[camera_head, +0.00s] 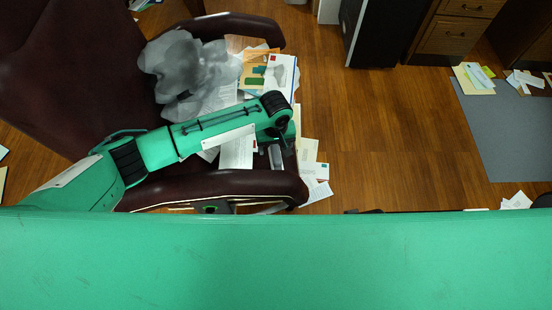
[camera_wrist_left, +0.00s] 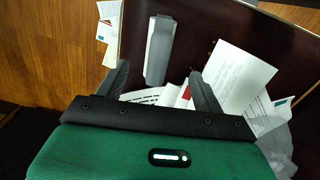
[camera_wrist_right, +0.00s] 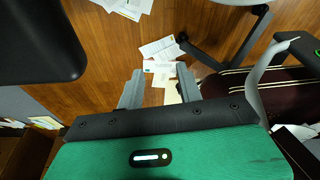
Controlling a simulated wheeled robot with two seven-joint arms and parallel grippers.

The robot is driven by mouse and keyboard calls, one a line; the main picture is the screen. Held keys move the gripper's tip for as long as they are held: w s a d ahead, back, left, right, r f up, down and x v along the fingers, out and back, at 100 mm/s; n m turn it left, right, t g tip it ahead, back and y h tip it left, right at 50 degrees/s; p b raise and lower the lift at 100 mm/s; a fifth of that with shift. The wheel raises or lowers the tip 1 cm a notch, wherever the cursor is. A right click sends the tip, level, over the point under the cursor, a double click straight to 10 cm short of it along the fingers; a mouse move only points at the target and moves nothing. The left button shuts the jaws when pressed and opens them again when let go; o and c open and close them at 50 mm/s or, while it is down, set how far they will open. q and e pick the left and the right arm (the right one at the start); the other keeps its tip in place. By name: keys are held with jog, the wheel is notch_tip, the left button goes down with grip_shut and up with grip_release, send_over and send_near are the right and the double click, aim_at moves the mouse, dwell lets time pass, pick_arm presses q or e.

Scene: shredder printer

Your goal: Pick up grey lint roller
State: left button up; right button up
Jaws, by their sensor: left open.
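A long grey object (camera_wrist_left: 158,50), which looks like the grey lint roller, lies on the dark red chair seat in the left wrist view. In the head view a small grey part (camera_head: 275,157) shows beside my left gripper (camera_head: 284,142), and the arm hides the rest. My right gripper (camera_wrist_right: 160,80) is open and empty over the wooden floor in the right wrist view.
Loose papers (camera_wrist_left: 236,78) and envelopes cover much of the seat. A crumpled grey translucent bag (camera_head: 185,72) lies behind my left arm. The chair's armrests (camera_head: 240,183) flank the seat. A black cabinet (camera_head: 378,35) and wooden drawers (camera_head: 455,35) stand at the back. Wooden floor is open right of the chair.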

aim_at(276, 154)
pick_arm(q)
notch_tip(276, 154, down, 3)
jog(key=shift+f, duration=0.1)
notch_tip(276, 154, down, 4)
jog(key=shift+s+d+f+b, duration=0.1)
jog(key=shift+d+b, duration=0.05)
jog(key=shift+b, duration=0.5)
jog(key=shift+f, duration=0.45)
jog(key=c, duration=1.1)
pick_arm(e)
notch_tip(276, 154, up, 3)
jog(key=shift+w+r, duration=0.1)
jog(key=shift+r, duration=0.1)
